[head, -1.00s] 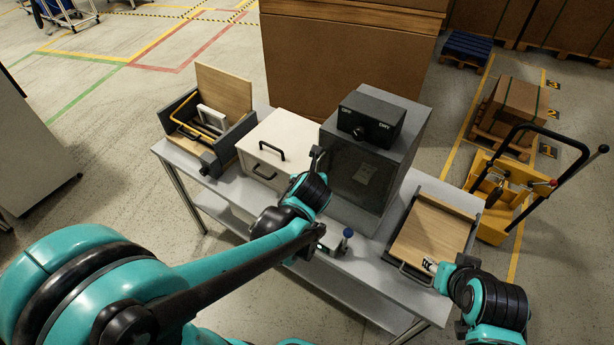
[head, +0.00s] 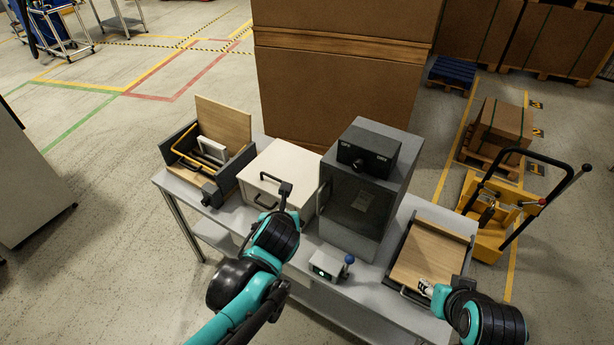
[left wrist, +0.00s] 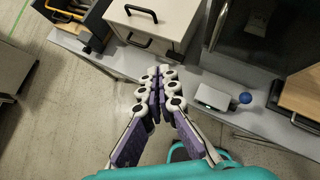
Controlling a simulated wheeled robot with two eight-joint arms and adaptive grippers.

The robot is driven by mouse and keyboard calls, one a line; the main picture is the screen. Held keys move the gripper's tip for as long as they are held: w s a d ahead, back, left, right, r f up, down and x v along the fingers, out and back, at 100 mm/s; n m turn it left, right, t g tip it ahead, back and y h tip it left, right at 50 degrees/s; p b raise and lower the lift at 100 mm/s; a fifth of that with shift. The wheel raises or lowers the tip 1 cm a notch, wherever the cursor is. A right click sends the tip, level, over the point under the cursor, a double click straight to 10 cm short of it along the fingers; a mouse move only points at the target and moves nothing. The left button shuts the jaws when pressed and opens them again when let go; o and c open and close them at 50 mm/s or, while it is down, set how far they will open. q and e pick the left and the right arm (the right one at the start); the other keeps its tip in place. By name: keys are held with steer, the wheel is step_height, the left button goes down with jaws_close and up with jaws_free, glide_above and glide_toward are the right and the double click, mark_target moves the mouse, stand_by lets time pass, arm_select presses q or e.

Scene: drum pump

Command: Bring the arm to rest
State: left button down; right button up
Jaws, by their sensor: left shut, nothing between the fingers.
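My left gripper (head: 284,192) is in front of the white drawer box in the head view. In the left wrist view the fingers (left wrist: 158,82) are together and empty, above the table's front edge and apart from the drawer handle (left wrist: 142,13). My right gripper (head: 425,289) is beside the front of the wooden-topped tray (head: 432,250) at the right end of the table. Its fingers are too small to judge, and whether it touches the tray is unclear.
The grey table (head: 222,211) carries an open box with a yellow handle (head: 187,152), the white drawer box (head: 262,168), a dark cabinet (head: 361,205) and a small device with a blue-knobbed lever (head: 328,266). A yellow pallet truck (head: 492,232) stands right.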

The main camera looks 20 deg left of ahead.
arm_select(q)
steer(key=shift+s+a, duration=0.1)
steer(key=shift+a, duration=0.05)
steer(key=s+d+f+n+g+h+b, duration=0.1)
steer(key=s+f+n+b, duration=0.4)
steer(key=n, duration=1.1)
steer(key=s+d+f+n+h+b, duration=0.1)
steer(key=s+f+n+b, duration=0.4)
steer(key=n, duration=1.1)
steer(key=shift+d+f+g+h+b, duration=0.15)
steer(key=shift+d+g+h+b, duration=0.15)
steer(key=shift+g+h+b, duration=0.15)
